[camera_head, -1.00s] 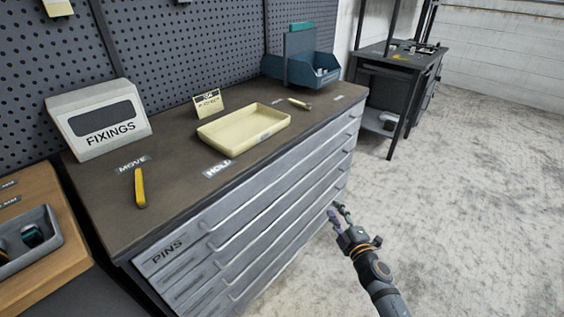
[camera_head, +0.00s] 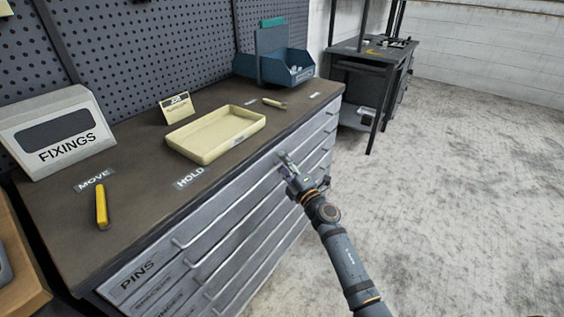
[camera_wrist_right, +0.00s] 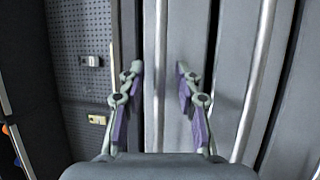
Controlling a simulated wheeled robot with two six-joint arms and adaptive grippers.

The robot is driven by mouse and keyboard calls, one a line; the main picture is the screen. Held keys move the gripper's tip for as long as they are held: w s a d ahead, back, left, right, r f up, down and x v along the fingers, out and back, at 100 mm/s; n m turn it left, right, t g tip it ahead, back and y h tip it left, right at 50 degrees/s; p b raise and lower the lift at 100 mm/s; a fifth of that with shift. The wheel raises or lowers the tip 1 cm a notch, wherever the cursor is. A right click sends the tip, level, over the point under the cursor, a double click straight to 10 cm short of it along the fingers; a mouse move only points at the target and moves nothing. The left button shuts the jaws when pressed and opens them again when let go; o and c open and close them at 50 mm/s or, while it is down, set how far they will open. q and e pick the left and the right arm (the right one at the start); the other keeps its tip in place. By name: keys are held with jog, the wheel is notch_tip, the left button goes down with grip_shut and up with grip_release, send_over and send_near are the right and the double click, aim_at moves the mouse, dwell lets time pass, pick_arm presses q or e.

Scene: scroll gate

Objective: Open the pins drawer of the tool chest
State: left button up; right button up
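The pins drawer (camera_head: 137,274) is the top grey drawer of the tool chest, labelled PINS at its near left end. Its front looks flush with the chest. A long pale bar handle (camera_head: 205,228) runs along it. My right gripper (camera_head: 284,157) is at the drawer front, toward the right part of this handle. In the right wrist view my right gripper (camera_wrist_right: 159,72) is open, with a pale bar (camera_wrist_right: 160,100) showing between its fingers. I cannot tell whether the fingers touch it. My left gripper is not in view.
On the chest top (camera_head: 140,215) are a FIXINGS box (camera_head: 58,135), a yellow-handled tool (camera_head: 102,207), a cream tray (camera_head: 215,135), a small sign (camera_head: 178,108) and a blue bin (camera_head: 285,68). More drawers lie below. The floor (camera_head: 450,200) to the right is clear.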

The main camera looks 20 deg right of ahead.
jog(key=shift+w, duration=0.2)
jog(key=shift+c, duration=0.5)
grip_shut()
